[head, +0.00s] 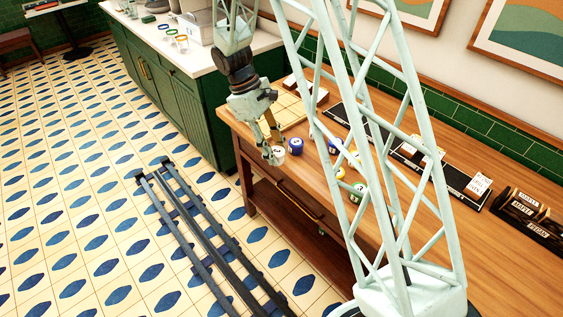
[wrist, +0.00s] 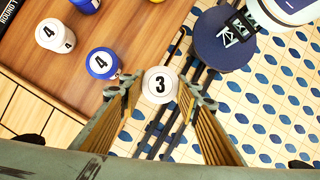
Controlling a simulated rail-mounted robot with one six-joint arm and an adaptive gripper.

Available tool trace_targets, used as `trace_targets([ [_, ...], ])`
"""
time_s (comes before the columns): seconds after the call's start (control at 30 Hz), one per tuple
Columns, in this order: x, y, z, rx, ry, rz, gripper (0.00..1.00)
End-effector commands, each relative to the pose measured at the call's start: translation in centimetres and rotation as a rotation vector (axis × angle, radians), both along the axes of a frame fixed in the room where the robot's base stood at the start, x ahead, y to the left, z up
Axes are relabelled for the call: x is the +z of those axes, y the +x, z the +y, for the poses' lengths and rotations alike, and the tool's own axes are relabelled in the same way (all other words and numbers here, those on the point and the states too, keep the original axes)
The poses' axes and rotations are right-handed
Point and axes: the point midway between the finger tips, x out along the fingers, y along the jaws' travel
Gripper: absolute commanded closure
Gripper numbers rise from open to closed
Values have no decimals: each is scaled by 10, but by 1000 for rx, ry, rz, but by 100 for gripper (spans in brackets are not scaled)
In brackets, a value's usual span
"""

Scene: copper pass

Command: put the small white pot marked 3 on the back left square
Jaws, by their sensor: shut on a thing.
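The small white pot marked 3 (wrist: 160,84) is between my gripper's fingers (wrist: 160,100), its numbered top facing the wrist camera. In the head view the white pot (head: 279,156) hangs under my gripper (head: 272,138), by the front edge of the wooden counter. My gripper is shut on it. The board of pale squares (head: 287,109) lies at the left end of the counter, behind my gripper, which partly hides it. Part of the board (wrist: 28,112) shows at the left of the wrist view.
A blue pot marked 4 (wrist: 102,63) stands close to the held pot. A white pot marked 4 (wrist: 54,35) stands farther off. More pots, one yellow (head: 340,174), stand along the counter, partly behind my lattice column. A dark strip (head: 345,118) lies toward the back.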

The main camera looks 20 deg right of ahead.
Motion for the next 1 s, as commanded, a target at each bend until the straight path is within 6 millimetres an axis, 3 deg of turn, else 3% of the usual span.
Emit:
trace_targets([
  [0.5,-12,99,34,-605,1,-1,82],
  [0.7,-10,117,44,-707,-1,0,82],
  [1.0,-9,120,47,-727,-1,0,82],
])
